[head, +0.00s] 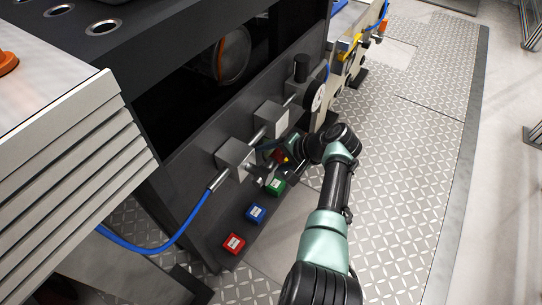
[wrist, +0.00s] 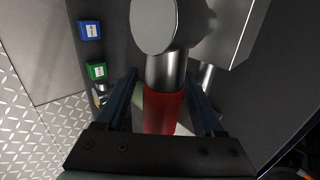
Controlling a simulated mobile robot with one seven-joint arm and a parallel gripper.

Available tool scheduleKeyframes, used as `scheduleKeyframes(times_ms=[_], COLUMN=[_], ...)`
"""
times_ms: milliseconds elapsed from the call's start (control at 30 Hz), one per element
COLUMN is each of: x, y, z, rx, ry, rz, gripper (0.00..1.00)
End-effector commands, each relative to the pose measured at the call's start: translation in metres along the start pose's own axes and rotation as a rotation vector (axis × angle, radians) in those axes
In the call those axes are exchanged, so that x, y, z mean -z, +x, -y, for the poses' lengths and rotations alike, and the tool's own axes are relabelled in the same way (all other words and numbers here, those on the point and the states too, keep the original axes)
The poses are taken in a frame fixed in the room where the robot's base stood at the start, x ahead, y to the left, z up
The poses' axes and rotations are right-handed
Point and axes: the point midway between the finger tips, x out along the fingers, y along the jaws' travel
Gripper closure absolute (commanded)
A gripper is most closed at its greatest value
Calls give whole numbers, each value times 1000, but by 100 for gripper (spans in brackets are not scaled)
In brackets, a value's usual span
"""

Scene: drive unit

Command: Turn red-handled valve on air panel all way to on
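The valve's red handle (wrist: 164,110) shows in the wrist view as a red sleeve on a silver stem (wrist: 165,68), below a round grey body (wrist: 168,22). My gripper (wrist: 160,76) has one dark finger on each side of the red sleeve. A gap shows at the left finger; the right finger is closer, and I cannot tell whether it touches. In the head view only a small red part of the handle (head: 280,156) shows beside the grey air panel (head: 236,157). My wrist hides most of it there.
Red (head: 234,243), blue (head: 255,213) and green (head: 275,187) labelled blocks sit along the panel's lower ledge. A blue hose (head: 183,227) runs from the left fitting. The metal floor (head: 410,150) at right is clear.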

Motion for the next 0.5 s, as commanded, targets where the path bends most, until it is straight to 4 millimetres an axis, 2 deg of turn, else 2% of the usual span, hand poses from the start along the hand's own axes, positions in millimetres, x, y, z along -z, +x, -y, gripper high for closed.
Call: scheduleKeyframes(times_ms=[267,367,500], x=[1,2,2], y=[-6,-20,-50], z=[2,4,4], rx=[1,2,2], ry=[-1,-1,0], rz=[-3,-5,-6], gripper=[30,30,30])
